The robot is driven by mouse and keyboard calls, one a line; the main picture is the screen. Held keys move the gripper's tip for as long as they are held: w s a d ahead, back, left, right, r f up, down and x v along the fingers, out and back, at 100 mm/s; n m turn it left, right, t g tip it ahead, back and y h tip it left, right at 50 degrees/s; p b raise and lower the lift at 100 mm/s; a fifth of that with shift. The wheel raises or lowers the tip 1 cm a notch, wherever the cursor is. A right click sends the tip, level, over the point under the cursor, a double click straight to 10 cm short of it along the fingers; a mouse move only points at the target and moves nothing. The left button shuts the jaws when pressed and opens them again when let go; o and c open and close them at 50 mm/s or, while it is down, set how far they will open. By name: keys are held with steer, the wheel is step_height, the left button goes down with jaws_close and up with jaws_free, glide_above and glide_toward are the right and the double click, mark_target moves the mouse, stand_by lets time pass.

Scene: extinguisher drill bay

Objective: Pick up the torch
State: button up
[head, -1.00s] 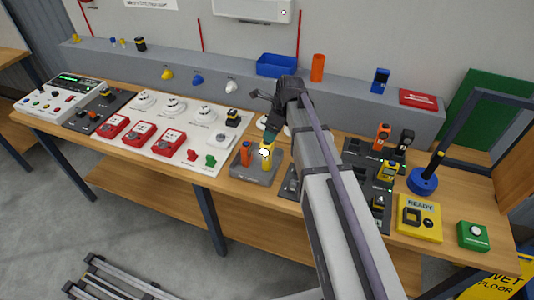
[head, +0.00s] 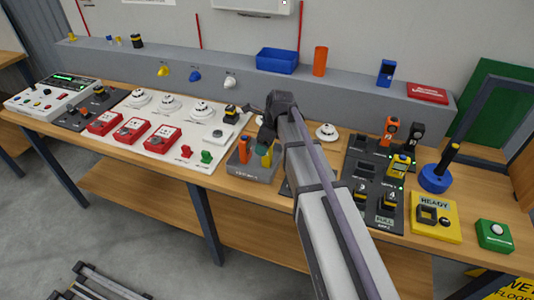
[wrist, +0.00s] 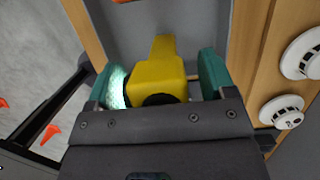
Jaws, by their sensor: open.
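The yellow torch (head: 267,157) stands in a grey holder (head: 240,170) on the bench, beside an orange item (head: 243,149). My gripper (head: 265,141) is over the holder at the torch and partly hides it. In the wrist view the torch (wrist: 158,75) lies between the two green fingertips of my gripper (wrist: 160,80), which are open on either side of it. A bright white glow lights the left fingertip beside the torch. A gap shows between the torch and the right fingertip; contact on the left is unclear.
White detectors (head: 201,110) and red call points (head: 133,130) stand left of the holder. A dark charger rack (head: 370,180) with several devices is on the right, by a yellow READY box (head: 435,217). A raised grey ledge (head: 220,85) runs behind.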

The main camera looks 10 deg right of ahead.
steer(key=c, duration=1.2)
